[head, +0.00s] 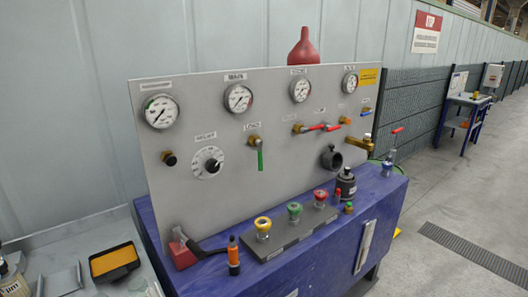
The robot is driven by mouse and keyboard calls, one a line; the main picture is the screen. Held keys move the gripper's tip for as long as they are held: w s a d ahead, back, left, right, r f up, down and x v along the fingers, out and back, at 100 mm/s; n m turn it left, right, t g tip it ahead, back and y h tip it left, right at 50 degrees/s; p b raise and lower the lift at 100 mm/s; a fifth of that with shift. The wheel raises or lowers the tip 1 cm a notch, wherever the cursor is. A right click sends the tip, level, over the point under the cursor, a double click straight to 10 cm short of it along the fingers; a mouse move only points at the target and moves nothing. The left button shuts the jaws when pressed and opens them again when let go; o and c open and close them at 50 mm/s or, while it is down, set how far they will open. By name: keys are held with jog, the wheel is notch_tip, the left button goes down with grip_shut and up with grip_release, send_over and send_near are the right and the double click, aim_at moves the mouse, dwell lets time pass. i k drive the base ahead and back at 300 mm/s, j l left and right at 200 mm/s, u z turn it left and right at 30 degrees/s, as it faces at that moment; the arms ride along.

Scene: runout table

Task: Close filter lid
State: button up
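No part is plainly marked as the filter lid. A dark round fitting (331,158) with an open-looking mouth sticks out of the grey panel, low on its right side. A black canister (346,186) stands upright on the blue bench just below and right of it. I cannot tell which of these is the filter, or whether a lid is open. My gripper is not in view.
The grey panel (215,120) carries gauges, a dial and valve handles. Yellow (263,226), green (294,210) and red (320,197) knobs line the blue bench (325,241). An orange-and-black bottle (233,255) stands at its front left. Floor (440,200) to the right is mostly clear.

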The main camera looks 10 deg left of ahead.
aim_at(332, 161)
jog(key=i+l+u, duration=0.1)
jog(key=i, duration=1.8)
